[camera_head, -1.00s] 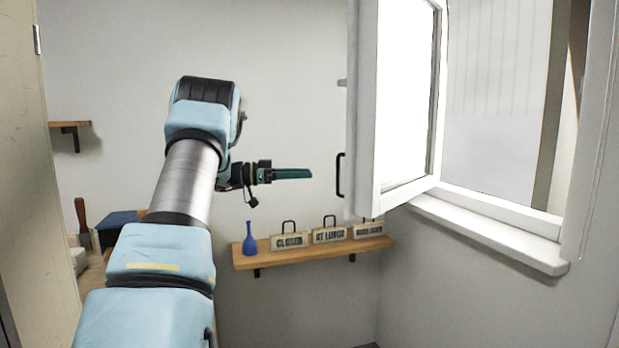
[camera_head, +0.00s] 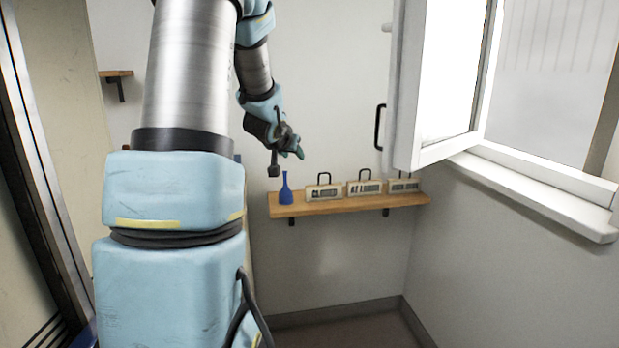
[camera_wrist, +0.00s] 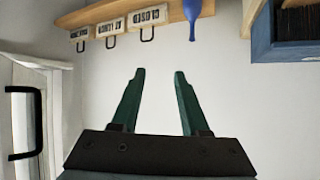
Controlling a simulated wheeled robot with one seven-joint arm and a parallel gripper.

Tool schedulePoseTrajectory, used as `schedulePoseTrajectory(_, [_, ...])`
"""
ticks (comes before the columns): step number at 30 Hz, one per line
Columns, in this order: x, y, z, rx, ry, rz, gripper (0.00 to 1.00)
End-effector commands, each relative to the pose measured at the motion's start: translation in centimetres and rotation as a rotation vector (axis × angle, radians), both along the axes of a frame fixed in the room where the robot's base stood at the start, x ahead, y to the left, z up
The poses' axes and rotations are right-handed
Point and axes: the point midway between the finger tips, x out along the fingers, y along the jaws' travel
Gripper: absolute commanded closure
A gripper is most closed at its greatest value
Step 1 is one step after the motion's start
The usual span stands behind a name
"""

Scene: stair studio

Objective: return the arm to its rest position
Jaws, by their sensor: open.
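My arm rises tall on the left of the head view and bends over at the top, with its forearm hanging down. My gripper (camera_head: 299,153) is at the end of it, in front of the wall and, in the picture, just above the blue vase. In the wrist view my gripper (camera_wrist: 158,72) has its two green fingers apart, with only bare wall between them. It is open and holds nothing.
A wooden shelf (camera_head: 345,207) bears a blue vase (camera_head: 286,190) and sign blocks, among them a "CLOSED" sign (camera_head: 324,192). A white window sash (camera_head: 408,90) with a black handle (camera_head: 380,127) stands open at right. A blue box (camera_wrist: 285,35) shows in the wrist view.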

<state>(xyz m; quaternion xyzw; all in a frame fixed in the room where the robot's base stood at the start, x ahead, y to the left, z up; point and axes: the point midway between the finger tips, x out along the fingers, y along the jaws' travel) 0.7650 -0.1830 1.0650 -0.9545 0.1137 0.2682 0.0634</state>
Motion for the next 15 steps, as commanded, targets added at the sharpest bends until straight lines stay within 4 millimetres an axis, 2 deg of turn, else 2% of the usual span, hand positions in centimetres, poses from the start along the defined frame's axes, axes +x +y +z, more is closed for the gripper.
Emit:
schedulePoseTrajectory(1, [-3.2, 0.8, -1.7, 0.024, 0.098, 0.049, 0.55])
schedulePoseTrajectory(3, [-7.7, 1.7, -4.1, 0.054, 0.237, 0.102, 0.55])
schedulePoseTrajectory(5, [-11.7, 2.2, -6.0, 0.074, 0.354, 0.133, 0.55])
schedulePoseTrajectory(6, [-14.3, 2.4, -7.0, 0.084, 0.430, 0.148, 0.55])
schedulePoseTrajectory(9, [-20.5, 2.5, -9.0, 0.098, 0.600, 0.168, 0.55])
schedulePoseTrajectory(12, [-25.4, 2.4, -10.3, 0.100, 0.733, 0.173, 0.55])
schedulePoseTrajectory(15, [-28.7, 2.1, -10.9, 0.098, 0.821, 0.172, 0.55])
